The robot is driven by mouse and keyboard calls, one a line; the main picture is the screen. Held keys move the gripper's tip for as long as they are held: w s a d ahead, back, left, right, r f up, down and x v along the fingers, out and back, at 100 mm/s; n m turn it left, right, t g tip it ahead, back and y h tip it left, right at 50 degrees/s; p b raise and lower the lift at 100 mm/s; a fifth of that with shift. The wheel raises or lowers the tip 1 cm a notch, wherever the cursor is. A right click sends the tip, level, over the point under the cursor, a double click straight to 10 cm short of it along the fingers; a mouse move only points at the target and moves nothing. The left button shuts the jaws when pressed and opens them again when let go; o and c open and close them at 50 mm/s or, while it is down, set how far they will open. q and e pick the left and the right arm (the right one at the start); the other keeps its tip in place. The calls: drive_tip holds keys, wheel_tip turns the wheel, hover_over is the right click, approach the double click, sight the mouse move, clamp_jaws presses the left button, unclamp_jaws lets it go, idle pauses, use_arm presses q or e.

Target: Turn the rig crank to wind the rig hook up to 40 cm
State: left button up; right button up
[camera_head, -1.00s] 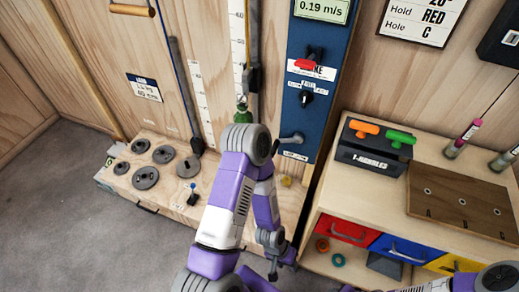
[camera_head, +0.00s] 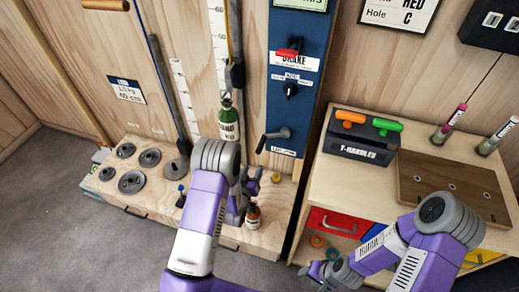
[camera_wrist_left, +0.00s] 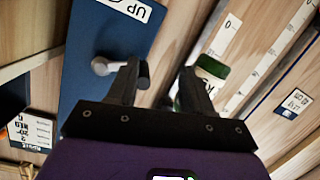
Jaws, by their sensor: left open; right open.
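The rig crank (camera_head: 277,138) is a grey hub with a dark handle low on the blue panel (camera_head: 283,112). In the left wrist view the crank (camera_wrist_left: 104,66) is beside one finger of my left gripper (camera_wrist_left: 160,74), its dark handle end close to that finger; I cannot tell if they touch. My left gripper (camera_head: 244,192) is open below the crank, partly hidden by its own arm. My right gripper (camera_head: 325,274) is open at the lower right.
A red brake lever (camera_head: 288,52) and a black dial (camera_head: 290,90) sit above the crank. Several grey weight discs (camera_head: 131,181) and a brown bottle (camera_head: 253,216) are on the low ledge. The T-handles box (camera_head: 360,148) stands on the bench to the right.

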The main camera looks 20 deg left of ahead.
sight(264, 137)
use_arm(q)
drive_tip(key=shift+w+d+r+m+t+h+b, duration=0.1)
drive_tip(key=shift+w+r+t+b, duration=0.4)
drive_tip(key=shift+w, duration=1.05)
drive_tip(key=shift+w+d+r+m+t+h+b, duration=0.1)
drive_tip(key=shift+w+r+t, duration=0.2)
drive_tip(key=shift+w+r, duration=0.95)
drive_tip(key=shift+w+d+r+m+t+h+b, duration=0.1)
drive_tip(key=shift+w+r+t+b, duration=0.25)
drive_tip(key=shift+w, duration=1.55)
drive_tip(key=shift+f, duration=0.1)
clamp_jaws()
